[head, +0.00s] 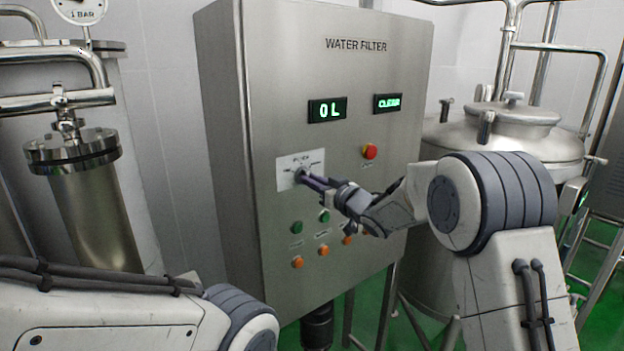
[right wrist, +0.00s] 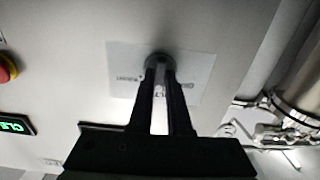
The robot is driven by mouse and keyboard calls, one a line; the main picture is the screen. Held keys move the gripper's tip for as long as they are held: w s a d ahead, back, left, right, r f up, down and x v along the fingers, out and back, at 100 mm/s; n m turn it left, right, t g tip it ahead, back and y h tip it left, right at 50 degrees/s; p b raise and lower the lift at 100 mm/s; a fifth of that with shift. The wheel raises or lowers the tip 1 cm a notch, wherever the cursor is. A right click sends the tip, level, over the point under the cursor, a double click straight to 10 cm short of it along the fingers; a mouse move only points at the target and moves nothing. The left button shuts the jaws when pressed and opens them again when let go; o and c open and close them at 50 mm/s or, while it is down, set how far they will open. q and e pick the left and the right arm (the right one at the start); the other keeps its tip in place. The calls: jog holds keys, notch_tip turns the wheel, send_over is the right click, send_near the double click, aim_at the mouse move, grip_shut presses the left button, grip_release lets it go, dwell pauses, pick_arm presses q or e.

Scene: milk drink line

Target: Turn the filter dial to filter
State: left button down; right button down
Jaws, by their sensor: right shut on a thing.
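The filter dial (right wrist: 160,60) is a dark round knob on a white label plate (head: 287,172) on the front of the steel water filter cabinet (head: 225,150). My right gripper (head: 303,177) reaches the dial from the right and is shut on it; its fingers hide most of the knob. In the right wrist view the two dark fingers (right wrist: 160,72) meet the knob at the plate's middle. Which way the dial points cannot be read. My left arm shows at the lower left, but its gripper is out of view.
A red button (head: 369,152) is right of the dial. Green (head: 297,228) and orange (head: 298,262) buttons sit below. A steel tank (head: 500,135) stands right and a filter housing (head: 85,190) left.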

dwell(0.3)
jog(key=c, duration=0.9)
grip_release()
jog(key=shift+o, duration=0.2)
jog(key=shift+s, duration=0.1)
jog(key=b+v, duration=0.5)
jog(key=v, duration=0.5)
jog(key=shift+d, duration=0.15)
jog(key=shift+s, duration=0.1)
